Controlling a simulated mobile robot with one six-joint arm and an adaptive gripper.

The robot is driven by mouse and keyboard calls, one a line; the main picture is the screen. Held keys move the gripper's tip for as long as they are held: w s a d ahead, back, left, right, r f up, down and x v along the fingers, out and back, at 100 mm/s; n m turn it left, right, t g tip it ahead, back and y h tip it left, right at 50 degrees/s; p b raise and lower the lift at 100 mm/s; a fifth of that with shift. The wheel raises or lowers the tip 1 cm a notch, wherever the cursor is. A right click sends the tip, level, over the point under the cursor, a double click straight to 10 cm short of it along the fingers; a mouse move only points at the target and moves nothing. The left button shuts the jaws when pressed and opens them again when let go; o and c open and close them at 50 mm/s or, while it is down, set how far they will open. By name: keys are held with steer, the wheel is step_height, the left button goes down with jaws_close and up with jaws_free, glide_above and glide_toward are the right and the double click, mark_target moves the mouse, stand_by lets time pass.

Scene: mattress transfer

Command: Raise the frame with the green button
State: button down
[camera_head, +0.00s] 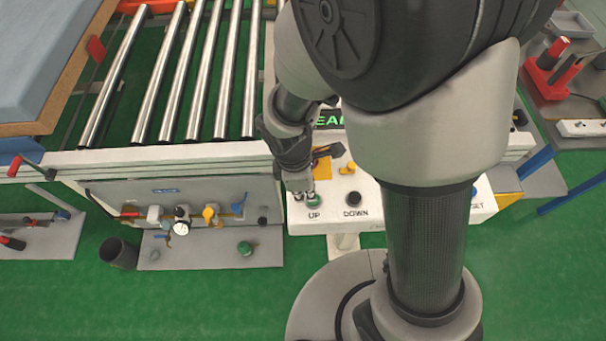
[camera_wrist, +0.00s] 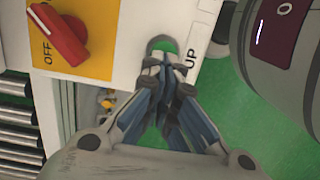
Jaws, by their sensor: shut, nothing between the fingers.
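The green button (camera_head: 314,202) sits above the label UP on the white control panel (camera_head: 375,215). My gripper (camera_head: 300,188) is over the panel, pointing down, with its tips right at the green button. In the wrist view the green button (camera_wrist: 163,45) shows just beyond the shut fingertips (camera_wrist: 160,65), partly hidden by them. I cannot tell whether the tips touch it. The fingers are together and hold nothing. The black DOWN button (camera_head: 353,199) is to the right of the green one. The frame with metal rollers (camera_head: 185,75) stands behind and left of the panel.
A red rotary switch on a yellow plate (camera_wrist: 70,38) is beside the green button. A board with gauges and valves (camera_head: 180,210) is below the rollers. A blue mattress (camera_head: 45,55) lies at the far left. Green floor (camera_head: 200,305) is clear in front.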

stand_by(0.3)
step_height(320, 180, down, 2)
steer(key=shift+f+b, duration=0.1)
steer(key=shift+b, duration=0.4)
step_height(320, 180, up, 14)
steer(key=a+p, duration=0.2)
steer(key=p, duration=0.5)
steer(key=shift+w, duration=0.2)
steer(key=shift+d, duration=0.1)
